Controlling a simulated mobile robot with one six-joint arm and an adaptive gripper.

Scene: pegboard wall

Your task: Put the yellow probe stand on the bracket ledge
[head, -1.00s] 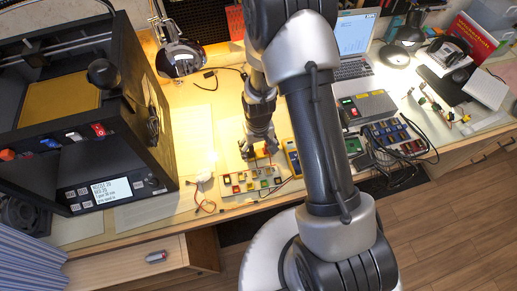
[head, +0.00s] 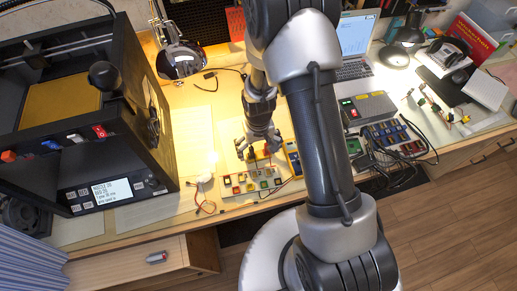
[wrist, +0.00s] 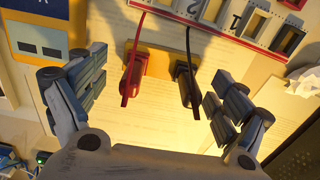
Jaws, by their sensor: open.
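The yellow probe stand (wrist: 157,64) shows in the wrist view as a small yellow block, with a red probe (wrist: 131,78) and a black probe (wrist: 185,80) at it, their leads running up. My gripper (wrist: 158,98) is open, one finger pair left of the probes and the other right. No finger visibly touches the stand. In the head view my gripper (head: 259,151) is low over the bench, hiding most of the stand. I cannot make out the bracket ledge; only part of the dark pegboard (head: 205,18) shows at the back.
A tray of coloured parts (head: 250,184) lies just in front of my gripper. A blue and yellow meter (head: 293,158) stands close on the right. A black printer (head: 150,95) fills the left. A laptop (head: 353,48) and a device with several sockets (head: 390,137) are to the right.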

